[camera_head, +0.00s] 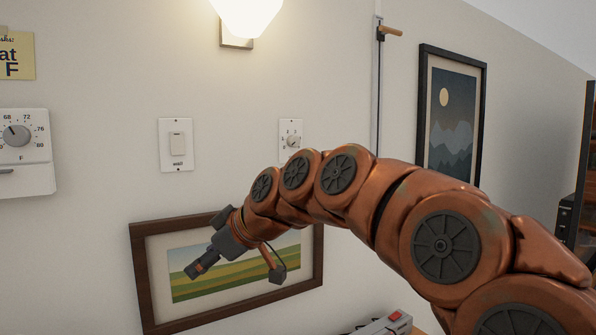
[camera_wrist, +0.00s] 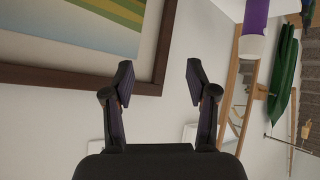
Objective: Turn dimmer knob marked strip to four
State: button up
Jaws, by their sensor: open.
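The dimmer knob (camera_head: 292,142) is a small round dial on a white wall plate with number marks around it. It is right of the light switch in the head view. My arm covers the plate's lower edge, so I cannot read any label there or tell the knob's setting. My gripper (camera_wrist: 158,78) is open and empty in the wrist view, its two dark fingers apart. In the head view it hangs in front of the framed landscape, below and left of the knob and apart from it. The knob is not recognisable in the wrist view.
A light switch (camera_head: 176,145) and a thermostat (camera_head: 25,152) are on the wall to the left. The framed landscape (camera_head: 137,270) is below, and a lit lamp (camera_head: 247,15) above. A mountain picture (camera_head: 452,125) hangs right. A purple cylinder (camera_wrist: 256,18) shows in the wrist view.

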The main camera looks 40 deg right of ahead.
jog(key=w+d+r+t+b, duration=0.1)
jog(key=w+d+r+t, duration=0.35)
jog(key=d+r, duration=0.6)
jog(key=t+h+b, duration=0.1)
jog(key=t+h, duration=0.3)
jog(key=h, duration=0.1)
send_near(296, 143)
jog(key=w, duration=0.2)
jog(key=shift+n, duration=0.4)
jog(key=w, duration=0.1)
jog(key=w+p, duration=0.1)
jog(key=w, duration=0.1)
jog(key=w+p, duration=0.1)
jog(key=w, duration=0.1)
jog(key=shift+w+d+r, duration=0.15)
jog(key=shift+r, duration=0.15)
jog(key=shift+w+f, duration=0.15)
jog(key=shift+w, duration=0.7)
grip_shut()
jog(key=shift+f+b, duration=0.2)
jog(key=shift+b, duration=0.2)
